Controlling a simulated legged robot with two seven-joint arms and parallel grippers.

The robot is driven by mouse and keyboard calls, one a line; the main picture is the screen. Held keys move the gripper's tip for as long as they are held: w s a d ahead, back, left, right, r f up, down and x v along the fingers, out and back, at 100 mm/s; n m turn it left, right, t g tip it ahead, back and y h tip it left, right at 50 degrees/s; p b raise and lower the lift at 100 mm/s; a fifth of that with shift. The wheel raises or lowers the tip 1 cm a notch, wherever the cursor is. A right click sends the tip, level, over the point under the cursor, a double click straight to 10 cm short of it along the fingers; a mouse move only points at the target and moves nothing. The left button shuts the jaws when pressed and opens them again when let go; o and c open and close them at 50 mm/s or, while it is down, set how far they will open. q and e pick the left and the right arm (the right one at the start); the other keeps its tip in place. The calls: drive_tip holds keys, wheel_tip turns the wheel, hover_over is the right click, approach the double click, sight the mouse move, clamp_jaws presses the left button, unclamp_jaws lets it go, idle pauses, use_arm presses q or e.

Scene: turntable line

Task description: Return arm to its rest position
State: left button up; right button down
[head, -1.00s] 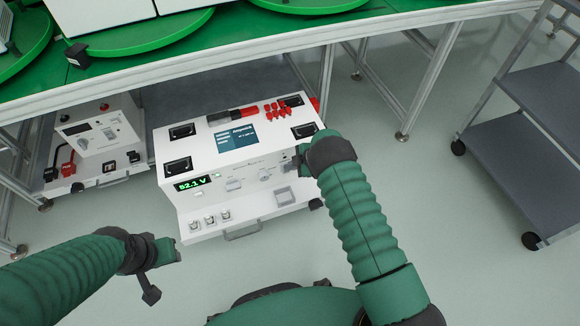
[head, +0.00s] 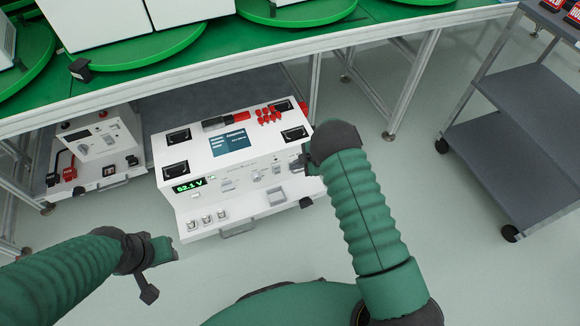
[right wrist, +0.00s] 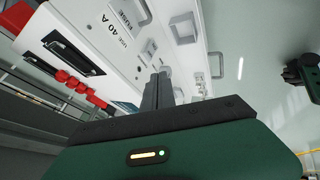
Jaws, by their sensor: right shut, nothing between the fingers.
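My right gripper (head: 303,163) is in front of the right end of a white power unit (head: 225,203) with a green "52.1 V" readout (head: 189,185). In the right wrist view its two dark fingers (right wrist: 158,90) are together and empty, against the background of the unit's front panel (right wrist: 125,50). I cannot tell whether they touch the panel. My left gripper (head: 165,250) hangs at the lower left, apart from the unit. Its finger gap is not clear.
The green-topped table (head: 220,65) runs above both units. A grey trolley (head: 510,150) stands at the right. The floor (head: 450,240) between is clear.

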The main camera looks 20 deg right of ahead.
use_arm(q)
drive_tip(key=shift+d+r, duration=0.1)
drive_tip(key=shift+d, duration=0.3)
use_arm(e)
drive_tip(key=shift+d, duration=0.4)
use_arm(q)
drive_tip(key=shift+a, duration=0.15)
use_arm(e)
drive_tip(key=shift+a, duration=0.15)
